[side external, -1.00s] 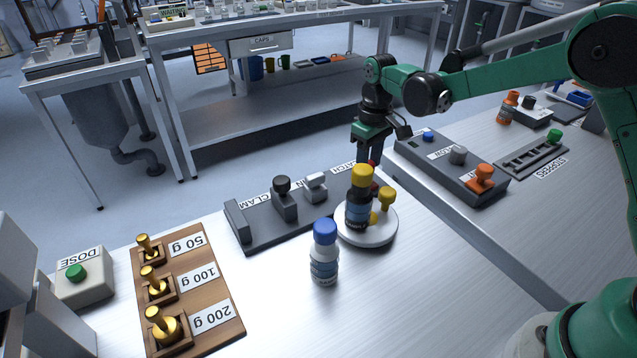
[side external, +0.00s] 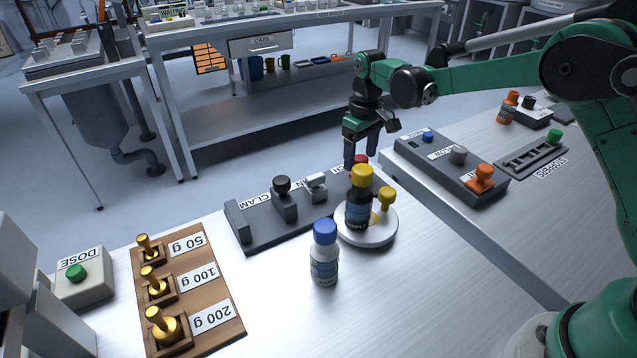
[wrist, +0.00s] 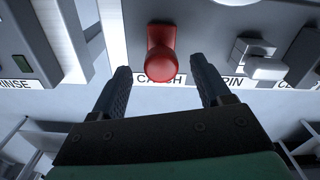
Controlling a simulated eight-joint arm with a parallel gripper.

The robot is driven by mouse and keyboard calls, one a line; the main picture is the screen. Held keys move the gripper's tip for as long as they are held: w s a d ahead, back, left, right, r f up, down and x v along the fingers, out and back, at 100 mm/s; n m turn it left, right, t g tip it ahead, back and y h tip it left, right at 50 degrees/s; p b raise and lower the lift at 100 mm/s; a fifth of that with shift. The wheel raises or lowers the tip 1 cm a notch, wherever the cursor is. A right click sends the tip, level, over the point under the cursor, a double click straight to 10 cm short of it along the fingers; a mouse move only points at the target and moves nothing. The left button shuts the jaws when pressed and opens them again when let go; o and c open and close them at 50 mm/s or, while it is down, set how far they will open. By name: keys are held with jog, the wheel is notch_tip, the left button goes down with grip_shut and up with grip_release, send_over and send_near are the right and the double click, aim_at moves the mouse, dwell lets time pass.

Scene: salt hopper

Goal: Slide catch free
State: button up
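The catch is a red knob (wrist: 161,55) on the dark panel, with a white label reading CATCH, partly hidden by the knob. In the side view only a bit of the red knob (side external: 361,159) shows behind a yellow-capped dark bottle (side external: 358,205). My gripper (side external: 361,156) is open above the panel, its two fingers apart and empty. In the wrist view my gripper (wrist: 160,70) has one finger on each side of the knob, with visible gaps; neither finger appears to touch it. The knob's base is hidden in the side view.
The pin handle (side external: 316,185) and clamp knob (side external: 283,190) stand left of the catch. A blue-capped bottle (side external: 324,255) stands in front. The orange-knob panel (side external: 450,170) lies right.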

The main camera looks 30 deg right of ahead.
aim_at(361, 157)
jog(key=shift+r, duration=2.8)
jog(key=shift+s, duration=0.1)
jog(key=shift+s+r, duration=0.2)
jog(key=shift+r, duration=0.2)
jog(key=s+r+m+t, duration=0.1)
jog(key=s+r+t, duration=0.35)
jog(key=s, duration=0.35)
jog(key=s+a+f+m+t, duration=0.1)
jog(key=s+f+t, duration=0.1)
jog(key=s, duration=0.7)
jog(key=shift+m+t, duration=0.3)
jog(key=shift+t, duration=0.05)
